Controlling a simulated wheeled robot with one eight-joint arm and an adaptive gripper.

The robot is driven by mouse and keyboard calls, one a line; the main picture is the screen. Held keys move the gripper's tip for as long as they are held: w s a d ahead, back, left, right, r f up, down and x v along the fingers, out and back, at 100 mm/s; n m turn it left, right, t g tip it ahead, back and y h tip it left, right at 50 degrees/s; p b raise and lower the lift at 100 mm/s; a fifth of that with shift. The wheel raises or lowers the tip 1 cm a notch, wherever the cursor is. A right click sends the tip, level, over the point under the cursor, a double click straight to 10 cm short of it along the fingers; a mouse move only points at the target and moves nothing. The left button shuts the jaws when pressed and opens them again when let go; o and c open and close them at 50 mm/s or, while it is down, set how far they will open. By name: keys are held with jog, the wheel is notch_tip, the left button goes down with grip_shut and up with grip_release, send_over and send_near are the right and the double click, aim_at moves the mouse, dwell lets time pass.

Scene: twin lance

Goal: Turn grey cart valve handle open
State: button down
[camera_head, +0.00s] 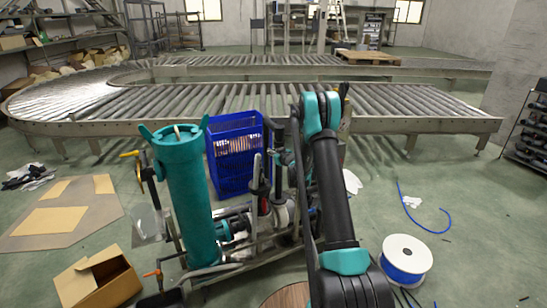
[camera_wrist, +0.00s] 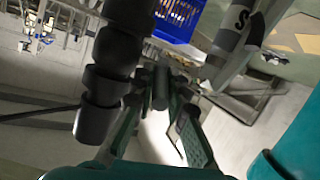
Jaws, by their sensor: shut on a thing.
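The cart (camera_head: 243,268) stands in the middle of the head view, carrying a tall teal cylinder (camera_head: 188,195) and pipework. A grey upright lever (camera_head: 257,170) shows on its pipework beside my arm. In the wrist view, the two green fingers of my gripper (camera_wrist: 160,100) converge on a dark grey handle piece (camera_wrist: 160,88) and are shut on it. The handle's far end and its joint with the valve are hidden. In the head view my arm covers most of the gripper and the valve around it.
A blue crate (camera_head: 235,150) stands behind the cart, in front of the roller conveyor (camera_head: 400,108). An orange-handled valve (camera_head: 153,273) is low on the left. A cardboard box (camera_head: 97,282) and a white-and-blue spool (camera_head: 405,258) flank the cart. Floor at right is mostly free.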

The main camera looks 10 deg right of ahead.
jog(key=g, duration=0.1)
jog(key=r+g+h, duration=0.1)
jog(key=g, duration=0.1)
jog(key=shift+w+a+r, duration=0.1)
jog(key=shift+w+r, duration=0.2)
jog(key=shift+w+a+r+g+h, duration=0.1)
jog(key=shift+w+r+g+h, duration=0.15)
jog(key=shift+g, duration=0.6)
jog(key=shift+w+a+r+g+h, duration=0.1)
jog(key=shift+w+r+g+h, duration=0.2)
jog(key=shift+g, duration=0.6)
jog(key=shift+w+r+g+h, duration=0.15)
jog(key=shift+g+h, duration=0.2)
jog(key=shift+g, duration=0.5)
jog(key=c, duration=1.8)
grip_release()
jog(key=v, duration=1.2)
jog(key=shift+w, duration=0.15)
jog(key=shift+c, duration=0.4)
